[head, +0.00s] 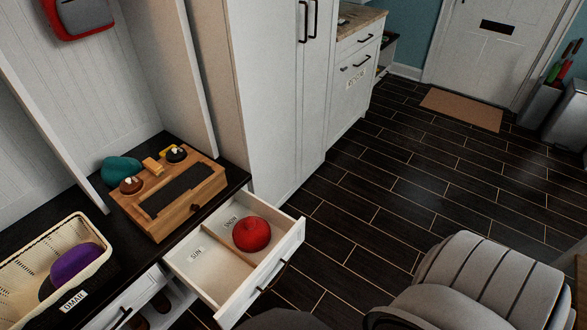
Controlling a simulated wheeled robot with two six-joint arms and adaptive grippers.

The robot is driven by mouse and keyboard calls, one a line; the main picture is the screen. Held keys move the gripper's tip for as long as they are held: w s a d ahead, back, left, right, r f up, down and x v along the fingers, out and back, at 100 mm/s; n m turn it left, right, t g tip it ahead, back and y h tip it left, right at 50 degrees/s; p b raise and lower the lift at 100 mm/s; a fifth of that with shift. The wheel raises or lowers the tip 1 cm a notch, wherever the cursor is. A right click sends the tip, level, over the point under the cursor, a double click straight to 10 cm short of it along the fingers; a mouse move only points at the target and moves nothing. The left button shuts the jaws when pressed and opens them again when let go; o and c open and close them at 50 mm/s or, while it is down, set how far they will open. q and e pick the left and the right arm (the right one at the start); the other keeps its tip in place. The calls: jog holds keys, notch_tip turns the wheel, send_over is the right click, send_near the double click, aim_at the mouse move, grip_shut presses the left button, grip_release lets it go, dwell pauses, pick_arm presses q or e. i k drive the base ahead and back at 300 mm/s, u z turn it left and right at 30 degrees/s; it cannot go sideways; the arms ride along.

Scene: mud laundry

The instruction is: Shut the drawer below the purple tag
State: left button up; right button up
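A white drawer (290,245) stands pulled out from under the dark bench top. It has a dark handle on its front and a wooden divider inside. One compartment is labelled SUN and the other SNOW. A red knitted hat (252,234) lies in the SNOW compartment. Another white drawer front with a dark handle (122,318) shows at the lower left, partly cut off. I cannot make out a purple tag in this view. Neither of my grippers is in view.
A wicker basket (98,228) labelled OMAR holds a purple item. A tall white cabinet (265,90) stands beyond the open drawer. The dark tiled floor to its right is largely clear.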

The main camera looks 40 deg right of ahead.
aim_at(227, 279)
jog(key=z, duration=0.05)
jog(key=i, duration=0.2)
jog(key=z, duration=2.7)
jog(key=i, duration=0.9)
jog(key=u, duration=3.1)
